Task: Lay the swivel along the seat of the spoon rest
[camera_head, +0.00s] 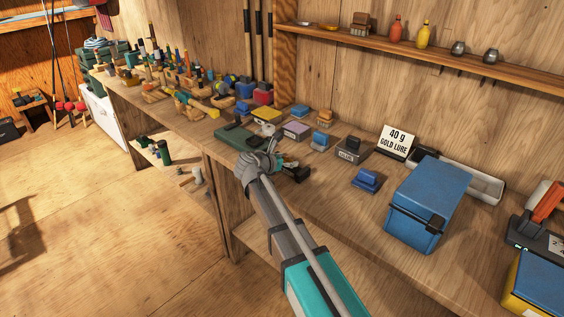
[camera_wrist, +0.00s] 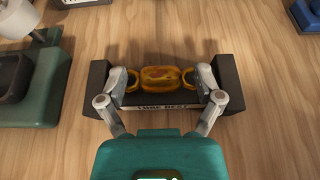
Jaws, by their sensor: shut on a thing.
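The swivel (camera_wrist: 162,78) is a glossy amber-gold barrel with a ring at each end. My gripper (camera_wrist: 163,88) is shut on it lengthwise, one finger at each ring. The spoon rest (camera_wrist: 98,85) is a dark block with a raised wall at each end and a pale front label, partly covered by my fingers. In the wrist view the swivel lies between the end walls, parallel to the rest's length. I cannot tell whether it touches the seat. In the head view my gripper (camera_head: 283,164) is over the dark rest (camera_head: 298,174), and the swivel cannot be made out.
A green case (camera_wrist: 30,110) stands close on the left of the rest. A blue block (camera_head: 367,180) and a large blue box (camera_head: 428,205) stand farther right on the bench. A dark labelled block (camera_head: 348,151) and several small boxes stand behind. Bare wood surrounds the rest's right side.

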